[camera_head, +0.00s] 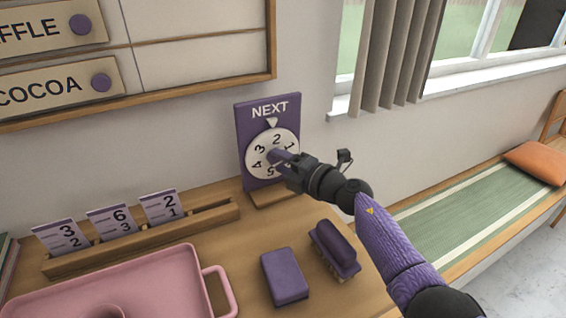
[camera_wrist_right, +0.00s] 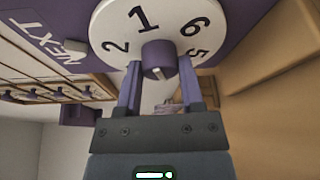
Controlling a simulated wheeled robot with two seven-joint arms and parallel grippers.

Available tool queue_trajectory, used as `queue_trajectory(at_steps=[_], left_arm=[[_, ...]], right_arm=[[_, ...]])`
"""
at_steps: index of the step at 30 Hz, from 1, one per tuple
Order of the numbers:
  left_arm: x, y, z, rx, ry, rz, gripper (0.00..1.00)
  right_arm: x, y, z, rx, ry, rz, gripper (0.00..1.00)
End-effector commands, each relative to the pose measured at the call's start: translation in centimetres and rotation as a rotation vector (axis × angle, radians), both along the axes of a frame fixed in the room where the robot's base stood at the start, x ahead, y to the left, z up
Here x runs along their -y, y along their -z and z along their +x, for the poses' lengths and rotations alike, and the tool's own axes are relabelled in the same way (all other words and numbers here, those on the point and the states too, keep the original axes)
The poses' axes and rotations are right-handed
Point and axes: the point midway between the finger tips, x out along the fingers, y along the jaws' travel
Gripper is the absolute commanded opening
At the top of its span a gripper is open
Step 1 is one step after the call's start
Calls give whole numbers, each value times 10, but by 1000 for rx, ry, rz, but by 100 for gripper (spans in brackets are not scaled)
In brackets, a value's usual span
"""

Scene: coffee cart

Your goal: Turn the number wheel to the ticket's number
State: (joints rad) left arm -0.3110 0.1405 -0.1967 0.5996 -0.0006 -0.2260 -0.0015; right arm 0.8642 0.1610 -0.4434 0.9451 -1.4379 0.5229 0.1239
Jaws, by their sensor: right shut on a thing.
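The number wheel (camera_head: 248,158) is a white disc marked with black numbers on a purple NEXT board (camera_head: 246,124). A white pointer (camera_head: 271,122) sits above the disc, and the 2 is nearest to it, slightly right; 3 is to its left and 1 to its right. In the right wrist view the disc (camera_wrist_right: 112,22) has a purple knob (camera_wrist_right: 159,56) at its centre. My right gripper (camera_head: 284,158) is shut on this knob. Three tickets stand in a wooden rack (camera_head: 150,238): 3 over 2 (camera_head: 61,236), 6 over 3 (camera_head: 112,219), 2 over 1 (camera_head: 160,206). My left gripper is out of view.
A pink tray (camera_head: 150,280) lies at the front left of the counter. A purple block (camera_head: 284,277) and a purple brush (camera_head: 335,249) lie right of it. A menu board (camera_head: 195,90) hangs above. A bench with an orange cushion (camera_head: 536,161) is at the right.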

Motion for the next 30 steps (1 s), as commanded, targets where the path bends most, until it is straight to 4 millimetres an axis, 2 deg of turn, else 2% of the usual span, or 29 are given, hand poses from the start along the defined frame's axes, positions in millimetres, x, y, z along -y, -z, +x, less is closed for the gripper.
queue_trajectory(at_steps=[8, 9, 13, 14, 23, 26, 30], left_arm=[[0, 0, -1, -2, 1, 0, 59], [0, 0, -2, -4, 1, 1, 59], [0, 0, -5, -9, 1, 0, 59], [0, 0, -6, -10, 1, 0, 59], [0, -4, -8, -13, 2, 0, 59], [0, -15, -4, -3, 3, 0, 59], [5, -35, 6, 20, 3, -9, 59]], right_arm=[[0, 2, 0, -4, 0, -2, 0], [0, 2, 0, -4, 0, -2, 53], [0, 1, 0, -3, 0, -1, 80], [0, 1, 0, -2, -1, -2, 84], [2, -1, -2, -1, 0, -1, 84], [12, -6, -12, 0, 1, -3, 84], [34, -10, -36, 0, 1, -6, 84]])
